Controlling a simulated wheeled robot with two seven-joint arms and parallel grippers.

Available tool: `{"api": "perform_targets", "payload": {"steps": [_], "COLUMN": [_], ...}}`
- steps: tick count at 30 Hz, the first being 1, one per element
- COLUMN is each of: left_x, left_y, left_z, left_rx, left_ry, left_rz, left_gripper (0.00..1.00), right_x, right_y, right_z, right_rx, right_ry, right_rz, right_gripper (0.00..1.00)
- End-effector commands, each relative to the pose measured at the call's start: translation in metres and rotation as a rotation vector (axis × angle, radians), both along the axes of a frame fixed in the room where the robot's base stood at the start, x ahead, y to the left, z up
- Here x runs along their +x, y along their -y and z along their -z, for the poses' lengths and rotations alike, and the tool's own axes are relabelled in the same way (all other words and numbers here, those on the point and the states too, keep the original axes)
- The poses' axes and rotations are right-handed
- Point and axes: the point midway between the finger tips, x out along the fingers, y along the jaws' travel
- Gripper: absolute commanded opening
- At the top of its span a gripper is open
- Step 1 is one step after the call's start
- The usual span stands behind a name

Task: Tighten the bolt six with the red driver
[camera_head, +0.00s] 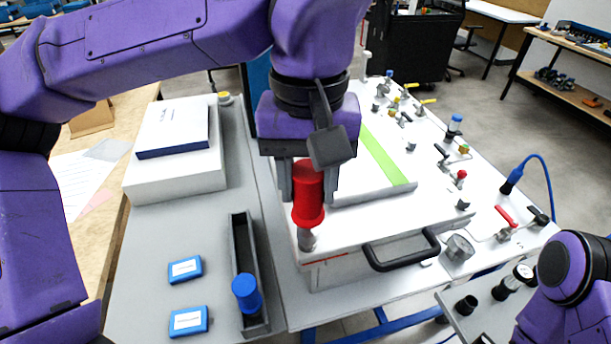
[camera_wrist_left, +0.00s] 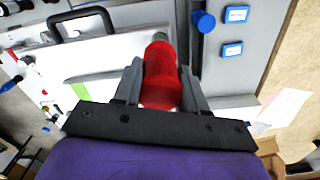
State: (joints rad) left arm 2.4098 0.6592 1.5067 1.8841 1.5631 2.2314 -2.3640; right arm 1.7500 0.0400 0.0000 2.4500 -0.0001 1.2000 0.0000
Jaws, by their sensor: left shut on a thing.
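My left gripper (camera_head: 306,182) is shut on the red driver (camera_head: 308,196), which it holds upright with the tip pointing down. In the head view the driver's lower end is over the near left corner of the white analyser lid (camera_head: 350,226), at a small grey metal piece (camera_head: 307,240). I cannot tell whether the driver is seated on a bolt there; bolt six is not clearly visible. The left wrist view shows the red driver (camera_wrist_left: 160,75) between the two fingers. My right arm shows at the lower right, but its gripper is out of view.
A blue-capped driver (camera_head: 246,292) stands in a narrow grey tray (camera_head: 238,232). Two blue boxes (camera_head: 186,269) lie left of it. A black handle (camera_head: 402,252) sticks out from the analyser's front. Valves and fittings (camera_head: 460,176) crowd the right side. A white box (camera_head: 175,178) stands behind left.

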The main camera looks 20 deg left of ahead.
Motion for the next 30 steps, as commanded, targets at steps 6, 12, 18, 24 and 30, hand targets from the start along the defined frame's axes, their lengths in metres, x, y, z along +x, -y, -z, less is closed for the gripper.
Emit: {"api": "perform_targets", "payload": {"steps": [6, 12, 18, 24, 30], "left_x": [0.0, 0.0, 0.0, 0.0, 0.0], "left_y": [0.0, 0.0, 0.0, 0.0, 0.0], "left_z": [0.004, 0.007, 0.01, 0.013, 0.015], "left_rx": [0.0, 0.0, 0.0, 0.0, 0.0], "left_ry": [0.0, 0.0, -0.001, 0.0, 0.0], "left_rz": [-0.001, -0.001, -0.001, -0.001, 0.0], "left_gripper": [0.0, 0.0, 0.0, 0.0, 0.32], "right_x": [0.0, 0.0, 0.0, 0.0, 0.0], "right_y": [0.0, 0.0, 0.0, 0.0, 0.0], "right_z": [0.002, 0.003, 0.004, 0.005, 0.006], "right_rx": [0.0, 0.0, 0.0, 0.0, 0.0], "right_ry": [0.0, 0.0, 0.0, 0.0, 0.0], "right_rz": [0.0, 0.0, 0.0, 0.0, 0.0], "right_gripper": [0.43, 0.43, 0.43, 0.43, 0.43]}}
